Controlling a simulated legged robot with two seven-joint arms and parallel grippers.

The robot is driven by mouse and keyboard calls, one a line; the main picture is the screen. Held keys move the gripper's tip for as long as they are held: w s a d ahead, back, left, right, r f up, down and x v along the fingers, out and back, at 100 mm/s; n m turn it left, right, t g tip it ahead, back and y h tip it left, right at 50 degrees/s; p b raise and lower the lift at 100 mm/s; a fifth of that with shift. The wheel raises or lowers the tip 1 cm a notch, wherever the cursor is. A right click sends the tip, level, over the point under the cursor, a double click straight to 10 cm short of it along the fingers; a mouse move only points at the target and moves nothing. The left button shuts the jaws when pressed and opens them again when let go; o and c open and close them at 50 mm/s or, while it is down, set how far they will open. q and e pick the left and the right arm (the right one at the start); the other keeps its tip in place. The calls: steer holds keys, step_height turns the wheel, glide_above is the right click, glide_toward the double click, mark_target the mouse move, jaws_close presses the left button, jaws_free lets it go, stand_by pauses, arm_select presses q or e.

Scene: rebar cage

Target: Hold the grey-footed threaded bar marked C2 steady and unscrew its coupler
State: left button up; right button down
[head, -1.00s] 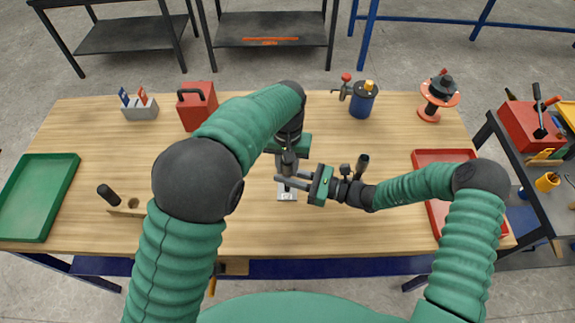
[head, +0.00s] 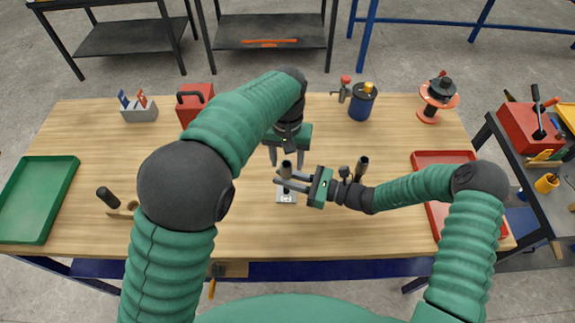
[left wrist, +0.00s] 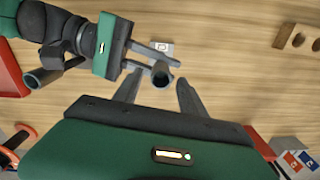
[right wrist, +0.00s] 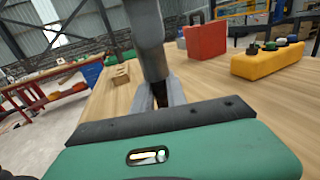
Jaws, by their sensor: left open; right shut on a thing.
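The grey-footed threaded bar stands upright on its pale foot plate (head: 287,197), near the middle of the table; the plate's mark is too small to read surely. A dark grey coupler (head: 286,170) sits on the bar's top, and its open end shows in the left wrist view (left wrist: 161,74). In the right wrist view the coupler (right wrist: 147,40) rises above the jaws. My right gripper (head: 281,181) is shut on the bar below the coupler, from the right. My left gripper (head: 287,158) is open and empty, just behind the coupler, its fingers (left wrist: 158,90) apart on either side.
A green tray (head: 35,200) lies at the left and a red tray (head: 440,158) at the right. A wooden block with a dark-handled tool (head: 110,200) is at the front left. A red box (head: 195,103), blue can (head: 362,105) and spool (head: 438,97) stand along the back.

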arm_select(q)
steer(key=shift+r, duration=0.3)
steer(key=shift+c, duration=0.4)
steer(key=m, duration=0.6)
steer(key=shift+r+m, duration=0.25)
steer(key=shift+m, duration=0.05)
steer(key=m, duration=0.3)
steer(key=shift+r, duration=0.15)
steer(key=m, duration=0.6)
steer(key=shift+r+m, duration=0.3)
steer(key=m, duration=0.3)
steer(key=shift+r, duration=0.2)
steer(key=m, duration=0.6)
steer(key=shift+r, duration=0.35)
steer(key=m, duration=0.7)
steer(key=shift+r, duration=0.4)
steer(key=shift+m, duration=0.6)
steer(key=shift+f, duration=0.2)
step_height(320, 180, down, 8)
steer(key=shift+r, duration=0.2)
